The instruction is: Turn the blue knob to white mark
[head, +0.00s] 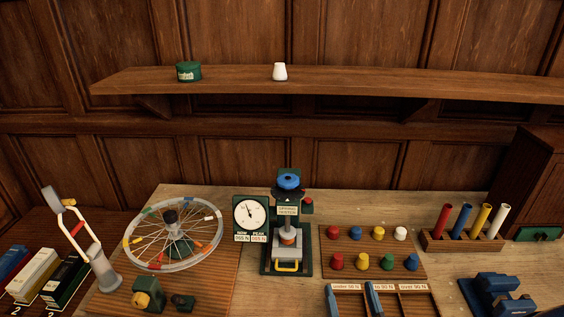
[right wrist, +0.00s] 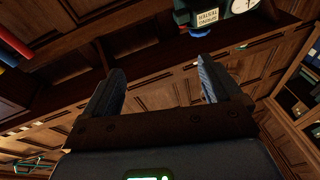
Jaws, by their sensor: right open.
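The blue knob (head: 289,181) sits on top of a dark green tester (head: 272,262) in the middle of the bench. Under the knob is a black collar with a small pale mark on its front. The mark is too small to tell how the knob lines up with it. My right gripper shows in the right wrist view (right wrist: 158,82), its two grey fingers wide apart with nothing between them. I cannot make it out in the head view, and nothing there touches the knob. My left gripper is not in view.
A dial gauge (head: 250,214) stands left of the tester. A spoked wheel (head: 172,234) is further left. A board of coloured knobs (head: 372,262) and a rack of tubes (head: 463,241) are right. A blue vise (head: 492,290) is at lower right. A shelf (head: 340,85) hangs above.

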